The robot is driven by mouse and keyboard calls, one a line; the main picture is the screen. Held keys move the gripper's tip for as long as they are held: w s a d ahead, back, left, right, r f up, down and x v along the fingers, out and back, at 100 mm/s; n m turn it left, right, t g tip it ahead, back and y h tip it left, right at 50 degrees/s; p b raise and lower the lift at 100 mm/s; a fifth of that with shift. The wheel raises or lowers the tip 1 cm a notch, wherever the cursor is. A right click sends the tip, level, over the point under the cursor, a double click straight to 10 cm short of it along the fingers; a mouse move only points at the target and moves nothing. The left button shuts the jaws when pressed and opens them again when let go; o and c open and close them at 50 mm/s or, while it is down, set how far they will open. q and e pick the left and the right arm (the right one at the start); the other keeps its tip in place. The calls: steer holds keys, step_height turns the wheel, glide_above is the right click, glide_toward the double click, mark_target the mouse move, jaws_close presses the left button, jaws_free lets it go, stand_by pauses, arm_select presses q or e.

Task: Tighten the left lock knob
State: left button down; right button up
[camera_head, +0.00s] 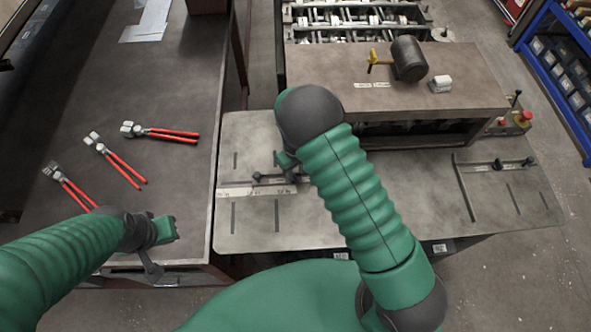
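A grey metal machine table (380,215) carries a guide bar at the left with a small dark knob (257,177) standing on it. My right arm reaches across the table and bends back down, and my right gripper (288,163) is at the right end of this bar, just right of the small knob. My arm partly hides the gripper, and I cannot tell whether its fingers hold a knob there. My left gripper (167,229) hangs over the front of the dark bench at the left, away from the knob; its finger opening is unclear.
Several red-handled pliers (120,165) lie on the dark bench (185,75). A similar bar with dark knobs (497,165) is at the table's right. Red buttons are at the right edge.

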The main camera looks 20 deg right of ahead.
steer(key=shift+a+f, duration=0.2)
steer(key=shift+f, duration=0.15)
steer(key=shift+a, duration=0.2)
steer(key=c, duration=0.5)
jaws_close()
steer(key=shift+d, duration=0.2)
arm_select(q)
steer(key=shift+a, duration=0.25)
